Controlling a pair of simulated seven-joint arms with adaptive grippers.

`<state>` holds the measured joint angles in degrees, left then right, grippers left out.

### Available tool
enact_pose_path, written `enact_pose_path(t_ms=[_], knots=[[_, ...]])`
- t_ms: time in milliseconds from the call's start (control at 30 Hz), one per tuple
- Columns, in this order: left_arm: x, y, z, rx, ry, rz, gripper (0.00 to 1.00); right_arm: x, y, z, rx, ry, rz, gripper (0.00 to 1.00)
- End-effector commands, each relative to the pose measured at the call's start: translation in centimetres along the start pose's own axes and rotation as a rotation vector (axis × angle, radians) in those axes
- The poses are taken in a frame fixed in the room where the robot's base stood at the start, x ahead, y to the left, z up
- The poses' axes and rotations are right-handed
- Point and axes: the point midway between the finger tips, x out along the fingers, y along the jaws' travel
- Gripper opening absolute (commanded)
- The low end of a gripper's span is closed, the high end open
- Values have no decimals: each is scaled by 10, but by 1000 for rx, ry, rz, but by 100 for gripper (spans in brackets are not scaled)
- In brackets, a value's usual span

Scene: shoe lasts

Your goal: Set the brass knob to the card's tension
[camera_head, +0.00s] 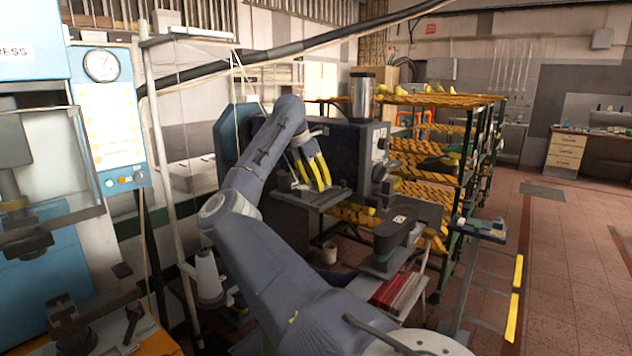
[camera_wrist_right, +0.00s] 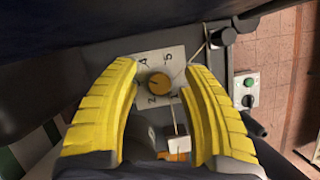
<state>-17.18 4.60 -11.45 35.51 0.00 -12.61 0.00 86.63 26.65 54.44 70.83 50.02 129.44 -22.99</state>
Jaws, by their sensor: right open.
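The brass knob (camera_wrist_right: 158,84) sits in the middle of a white dial plate (camera_wrist_right: 172,62) in the right wrist view. The numbers 4, 5 and 2 can be read on the plate; which one the knob points to I cannot tell. My right gripper (camera_wrist_right: 160,72) is open, one yellow finger on each side of the knob, with gaps between. In the head view my right gripper (camera_head: 321,186) points down over a dark machine's small shelf, and the knob cannot be made out. I cannot make out a tension card. My left gripper is not in view.
The dark machine (camera_head: 350,150) stands behind the gripper. A rack with yellow shelves (camera_head: 440,100) is to its right. In the wrist view, a box with a green button (camera_wrist_right: 245,90) and a small white block (camera_wrist_right: 178,138) lie near the dial. Open tiled floor (camera_head: 570,260) is at right.

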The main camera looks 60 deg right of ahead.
Motion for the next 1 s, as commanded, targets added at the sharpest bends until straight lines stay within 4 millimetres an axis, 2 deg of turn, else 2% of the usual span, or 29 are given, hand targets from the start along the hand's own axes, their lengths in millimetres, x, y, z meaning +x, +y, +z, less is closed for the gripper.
enact_pose_path(t_ms=[67,433,767,1000], knots=[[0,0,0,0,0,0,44,0,0,0,0,0,0,42],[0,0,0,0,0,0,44,0,0,0,0,0,0,0],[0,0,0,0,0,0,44,0,0,0,2,-1,-1,0],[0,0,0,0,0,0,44,0,0,1,75,-1,-32,0]])
